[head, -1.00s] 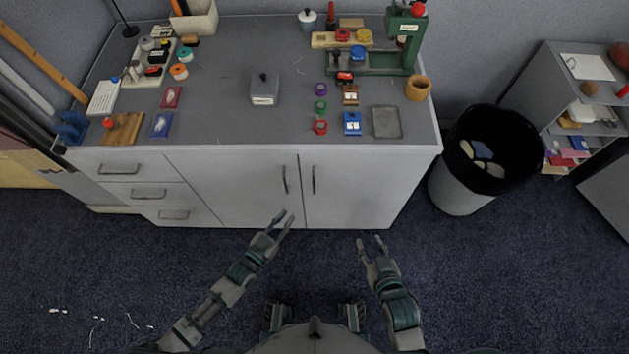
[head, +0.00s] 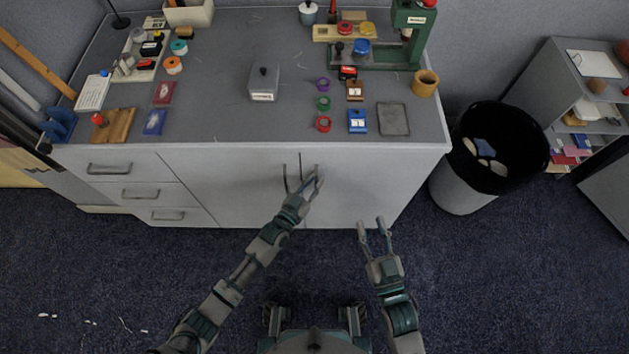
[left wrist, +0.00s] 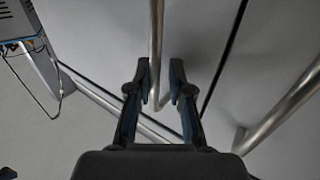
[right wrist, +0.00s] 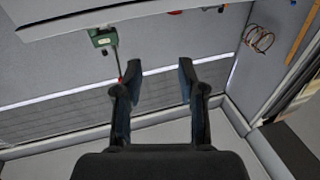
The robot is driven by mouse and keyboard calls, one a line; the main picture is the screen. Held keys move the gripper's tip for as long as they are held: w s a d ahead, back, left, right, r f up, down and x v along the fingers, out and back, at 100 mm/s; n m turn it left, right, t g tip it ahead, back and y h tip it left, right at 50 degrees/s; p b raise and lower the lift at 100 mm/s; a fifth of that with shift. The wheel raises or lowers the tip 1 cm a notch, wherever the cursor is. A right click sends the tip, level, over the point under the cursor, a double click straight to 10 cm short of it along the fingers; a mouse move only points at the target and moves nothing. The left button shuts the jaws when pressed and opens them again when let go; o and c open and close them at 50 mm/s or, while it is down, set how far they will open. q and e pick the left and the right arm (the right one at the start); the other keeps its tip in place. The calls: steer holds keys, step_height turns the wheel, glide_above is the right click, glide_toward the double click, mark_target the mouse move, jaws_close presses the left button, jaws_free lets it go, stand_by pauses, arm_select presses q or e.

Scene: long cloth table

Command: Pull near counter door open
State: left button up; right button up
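The grey counter has a left door (head: 225,185) and a right door (head: 365,180), both flush and shut. The left door's bar handle (head: 285,178) is free. My left gripper (head: 313,180) is at the right door's bar handle (head: 317,167), its fingers partly covering it. In the left wrist view a metal bar (left wrist: 156,40) runs between the open fingers, close to one finger, with a gap to the other; contact is unclear. The second bar (left wrist: 285,108) stands across the door seam. My right gripper (head: 373,222) is open and empty in front of the right door.
The countertop (head: 210,90) carries a grey box (head: 264,84), a green press (head: 408,35) and several small items. Drawers (head: 125,168) fill the counter's left side. A black-lined bin (head: 460,190) stands at its right.

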arm_select(q)
steer(key=shift+c, duration=1.2)
steer(key=shift+d+r, duration=0.1)
steer(key=shift+d, duration=0.25)
jaws_close()
steer(key=shift+s, duration=0.1)
